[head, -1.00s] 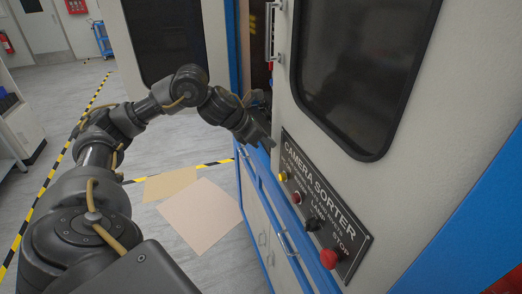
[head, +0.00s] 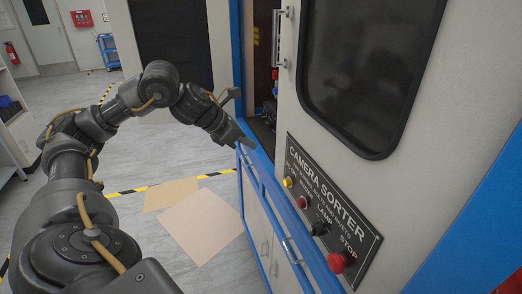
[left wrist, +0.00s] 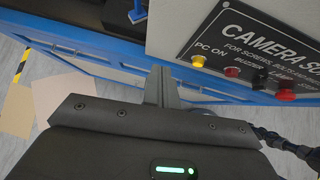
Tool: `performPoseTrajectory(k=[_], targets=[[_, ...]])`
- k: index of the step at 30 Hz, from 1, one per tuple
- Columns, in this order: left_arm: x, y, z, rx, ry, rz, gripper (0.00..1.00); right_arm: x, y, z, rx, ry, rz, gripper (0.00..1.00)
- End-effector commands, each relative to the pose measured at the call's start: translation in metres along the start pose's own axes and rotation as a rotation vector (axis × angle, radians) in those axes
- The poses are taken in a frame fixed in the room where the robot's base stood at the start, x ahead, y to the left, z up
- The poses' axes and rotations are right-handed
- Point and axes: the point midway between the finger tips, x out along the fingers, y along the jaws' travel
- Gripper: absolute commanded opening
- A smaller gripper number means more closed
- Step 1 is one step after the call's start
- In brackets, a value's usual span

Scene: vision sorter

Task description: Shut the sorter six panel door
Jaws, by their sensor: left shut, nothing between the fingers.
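The sorter's white door (head: 437,120), with a dark window, stands at the right in the head view. It bears the black CAMERA SORTER plate (head: 330,205) and a handle (head: 282,40) near its left edge. A dark gap left of it shows the inside, so it looks partly open; how it swings or slides I cannot tell. My left gripper (head: 246,140) is shut and empty, just left of the door's lower edge, over the blue ledge. Its fingers (left wrist: 160,86) show in the left wrist view, near the door's lower left corner (left wrist: 165,45). My right gripper is out of view.
Blue rails and white lower cupboards (head: 262,225) run below the door. A white panel with a dark window (head: 118,20) stands beyond my arm. Flat tan sheets (head: 200,225) lie on the floor beside striped tape. Open floor lies at the left.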

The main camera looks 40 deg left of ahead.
Motion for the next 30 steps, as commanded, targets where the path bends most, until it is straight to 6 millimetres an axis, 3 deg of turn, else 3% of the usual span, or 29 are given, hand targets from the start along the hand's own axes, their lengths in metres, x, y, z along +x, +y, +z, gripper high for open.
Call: performPoseTrajectory(k=[6,12,30], targets=[[-0.037,-0.002,0.004,0.009,-0.001,-0.011,0.00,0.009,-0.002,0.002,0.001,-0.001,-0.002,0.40],[-0.058,0.000,0.004,0.008,0.002,-0.012,0.00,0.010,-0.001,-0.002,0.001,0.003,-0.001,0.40],[-0.063,0.001,0.002,0.005,0.005,-0.010,0.00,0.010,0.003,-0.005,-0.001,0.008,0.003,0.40]])
